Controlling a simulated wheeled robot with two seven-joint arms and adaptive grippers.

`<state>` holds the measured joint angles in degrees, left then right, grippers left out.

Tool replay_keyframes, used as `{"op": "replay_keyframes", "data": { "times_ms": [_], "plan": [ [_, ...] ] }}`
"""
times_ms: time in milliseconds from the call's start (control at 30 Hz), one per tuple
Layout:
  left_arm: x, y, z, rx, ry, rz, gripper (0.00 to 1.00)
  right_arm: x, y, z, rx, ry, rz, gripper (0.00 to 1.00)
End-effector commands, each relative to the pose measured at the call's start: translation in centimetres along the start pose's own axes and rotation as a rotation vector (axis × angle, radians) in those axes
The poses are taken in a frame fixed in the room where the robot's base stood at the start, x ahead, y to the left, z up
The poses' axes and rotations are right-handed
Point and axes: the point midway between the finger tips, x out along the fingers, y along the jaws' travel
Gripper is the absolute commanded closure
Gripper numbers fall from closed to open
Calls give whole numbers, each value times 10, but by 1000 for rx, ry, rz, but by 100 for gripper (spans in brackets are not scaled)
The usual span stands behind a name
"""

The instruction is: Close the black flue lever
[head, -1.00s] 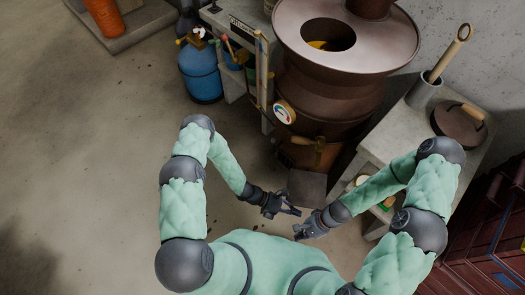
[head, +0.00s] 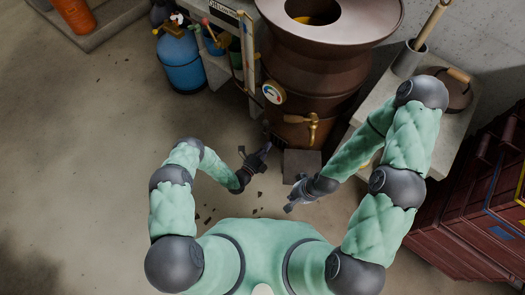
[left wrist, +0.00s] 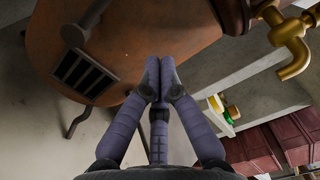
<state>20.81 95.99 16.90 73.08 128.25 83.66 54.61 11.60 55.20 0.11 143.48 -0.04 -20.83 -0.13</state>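The brown kettle-like vessel (head: 310,60) stands at the top of the head view. In the left wrist view its brown side (left wrist: 140,35) fills the upper middle, with a black slotted vent (left wrist: 83,75) at left. A dark bar with a round knob (left wrist: 75,36), seemingly the black flue lever, sits just above the vent. My left gripper (head: 264,150) is low in front of the vessel. In the left wrist view its fingers (left wrist: 158,75) are together and empty, right of the vent and lever. My right gripper (head: 292,204) is lower and to the right; its finger opening is unclear.
A brass tap (head: 312,128) and round gauge (head: 273,92) are on the vessel's front. A grey block (head: 301,165) lies below the tap. A blue gas cylinder (head: 180,62) stands at left and dark red crates (head: 470,215) at right. The left floor is mostly clear.

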Motion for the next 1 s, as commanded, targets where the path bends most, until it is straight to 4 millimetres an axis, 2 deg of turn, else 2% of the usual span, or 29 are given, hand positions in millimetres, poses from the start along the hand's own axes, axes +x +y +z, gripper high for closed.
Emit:
{"op": "replay_keyframes", "data": {
  "times_ms": [100,267,300,400,600,1000],
  "plan": [
    [24,2,-1,4,3,-3,100,9,3,0,0,-1,0,100],
    [52,2,-2,2,4,-2,100,17,6,0,1,-1,0,100],
    [56,2,4,3,0,-1,100,19,7,0,1,-1,0,100],
    [58,1,20,3,-2,0,100,22,8,-1,1,-1,0,100],
    [61,1,35,1,1,1,100,26,9,-1,1,-1,0,100],
    [62,0,38,1,2,1,100,26,10,-1,1,-1,0,100]
  ]
}}
